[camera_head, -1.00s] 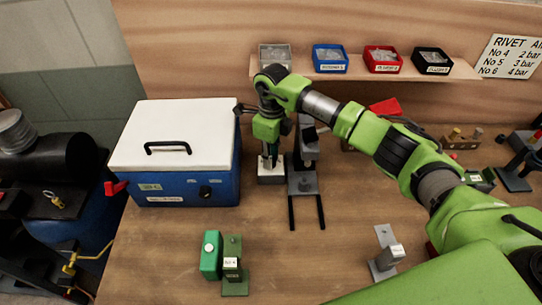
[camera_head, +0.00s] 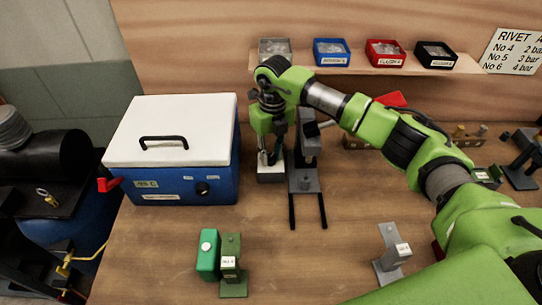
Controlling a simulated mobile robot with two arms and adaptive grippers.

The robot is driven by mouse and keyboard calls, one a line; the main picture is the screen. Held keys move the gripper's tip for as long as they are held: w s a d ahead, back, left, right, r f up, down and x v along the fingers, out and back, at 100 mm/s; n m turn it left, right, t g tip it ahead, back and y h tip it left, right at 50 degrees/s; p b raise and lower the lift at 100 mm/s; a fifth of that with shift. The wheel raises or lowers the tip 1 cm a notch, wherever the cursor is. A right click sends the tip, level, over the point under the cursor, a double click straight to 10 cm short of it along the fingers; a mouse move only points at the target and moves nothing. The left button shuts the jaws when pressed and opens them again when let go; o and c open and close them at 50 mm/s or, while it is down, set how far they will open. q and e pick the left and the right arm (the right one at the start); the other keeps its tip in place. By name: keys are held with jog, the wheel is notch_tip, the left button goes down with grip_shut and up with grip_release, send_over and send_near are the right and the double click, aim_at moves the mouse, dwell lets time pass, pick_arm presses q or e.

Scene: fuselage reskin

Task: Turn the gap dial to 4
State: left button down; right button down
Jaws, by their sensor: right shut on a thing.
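My right gripper (camera_head: 269,158) points down over a small pale block (camera_head: 270,174) beside a grey stand (camera_head: 305,184). Its fingers are shut on a small part at the block's top, which appears to be the gap dial. The fingers cover most of that part, and I cannot read its numbers or pointer. My left gripper is not in view.
A blue box with a white lid (camera_head: 170,130) stands close left of the gripper. A shelf with small bins (camera_head: 330,51) runs behind. A green fixture (camera_head: 232,268) and a grey bracket (camera_head: 390,255) stand in front, with bare bench between them.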

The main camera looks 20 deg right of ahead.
aim_at(272, 156)
jog(key=m+b, duration=0.1)
jog(key=m, duration=0.3)
jog(key=shift+w+r+m, duration=0.1)
jog(key=shift+m, duration=0.2)
dwell(0.5)
jog(key=c, duration=1.8)
grip_release()
notch_tip(272, 156, up, 12)
jog(key=shift+d, duration=0.15)
